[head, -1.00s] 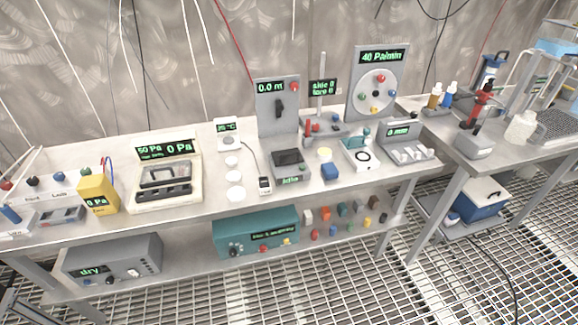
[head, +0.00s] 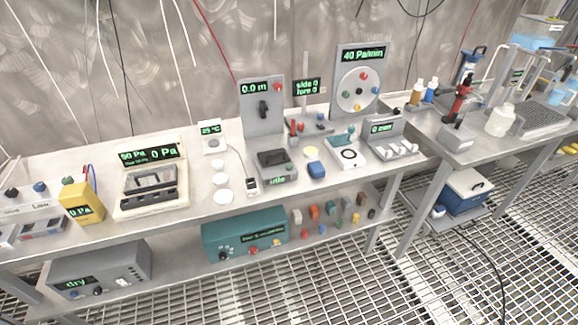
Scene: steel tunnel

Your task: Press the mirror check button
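No button marked as a mirror check can be read in the head view, so I cannot tell which one it is. Candidates with small buttons are a grey unit reading "idle" (head: 275,163), a teal box (head: 244,236) on the lower shelf, and a grey box reading "dry" (head: 100,274) at lower left. A grey panel reading "0.0 m" (head: 262,108) has a red button (head: 278,87). A round dial panel reading "40 Pa/min" (head: 359,82) carries several coloured knobs. Neither of my grippers is in view.
A long steel bench (head: 190,217) spans the view, with a second bench (head: 465,152) at right. A yellow box (head: 82,201) and an open case (head: 150,187) stand at left. A blue cooler (head: 466,191) sits under the right bench. Grating floor (head: 345,290) in front is clear.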

